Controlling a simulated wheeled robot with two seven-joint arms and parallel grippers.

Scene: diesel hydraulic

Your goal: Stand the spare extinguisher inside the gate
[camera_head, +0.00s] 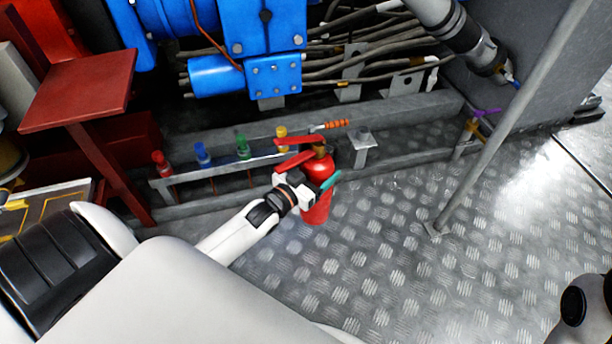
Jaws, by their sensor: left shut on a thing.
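A red fire extinguisher (317,210) with a red lever handle and dark valve stands upright in my left gripper (306,192). The gripper is shut around the upper part of its body, and a teal piece shows beside the fingers. The extinguisher is over the chequered metal floor (400,270); I cannot tell whether its base touches the floor. A grey slanted post (510,125) stands on the floor to the right; I cannot tell whether it belongs to the gate. Part of my right arm shows at the lower right corner, but its gripper is out of view.
A grey rail (232,160) with red, blue, green and yellow fittings runs behind the extinguisher. Blue machinery (262,30) and several grey hoses (365,50) lie beyond. A red stand (82,88) is at left. The floor right of the extinguisher is clear up to the post.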

